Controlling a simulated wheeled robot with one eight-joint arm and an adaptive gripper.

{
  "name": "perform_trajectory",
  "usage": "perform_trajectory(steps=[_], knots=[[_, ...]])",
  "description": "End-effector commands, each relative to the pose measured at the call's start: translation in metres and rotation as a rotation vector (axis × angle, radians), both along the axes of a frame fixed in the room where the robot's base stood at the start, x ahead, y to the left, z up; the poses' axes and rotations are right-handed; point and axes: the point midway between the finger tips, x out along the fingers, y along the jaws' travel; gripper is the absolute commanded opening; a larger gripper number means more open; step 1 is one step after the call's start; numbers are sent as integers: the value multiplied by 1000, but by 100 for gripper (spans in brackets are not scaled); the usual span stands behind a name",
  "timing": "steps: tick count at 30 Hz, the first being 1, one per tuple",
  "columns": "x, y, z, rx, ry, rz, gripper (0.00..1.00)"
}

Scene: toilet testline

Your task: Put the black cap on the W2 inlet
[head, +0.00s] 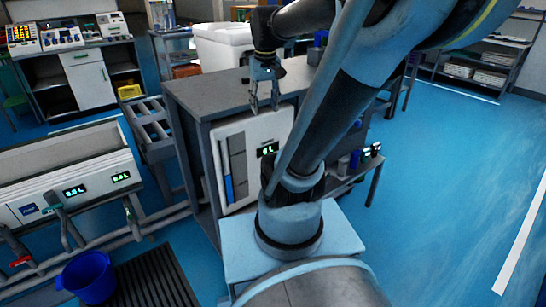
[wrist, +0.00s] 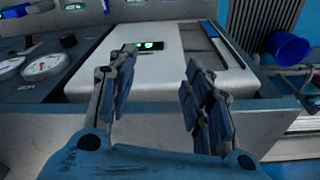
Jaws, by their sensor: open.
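My gripper (head: 264,107) is open, with its fingers pointing down in front of the grey bench's top edge, near the white tank panel (head: 250,125). In the wrist view my gripper (wrist: 160,60) shows two spread fingers with nothing between them. The white panel (wrist: 180,75) with its green display lies beyond the fingertips. I cannot make out the black cap in either view. I cannot tell which fitting is the W2 inlet; no W2 label is readable.
The grey bench (head: 205,95) carries the panel. A white trough unit (head: 75,170) with green displays and pipes stands at left. A blue bucket (head: 88,275) is on the floor beside a dark grate (head: 150,280). Round gauges (wrist: 42,65) show in the wrist view.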

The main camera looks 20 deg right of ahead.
Motion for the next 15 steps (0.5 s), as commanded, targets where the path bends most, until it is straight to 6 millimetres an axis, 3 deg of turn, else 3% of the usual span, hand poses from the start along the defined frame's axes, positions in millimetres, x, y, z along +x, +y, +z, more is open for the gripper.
perform_trajectory(steps=[3, 9, 15], knots=[[-34, -2, -33, 2, -17, -17, 46], [-82, -3, -89, 6, -43, -46, 46], [-109, -2, -127, 8, -62, -65, 46]])
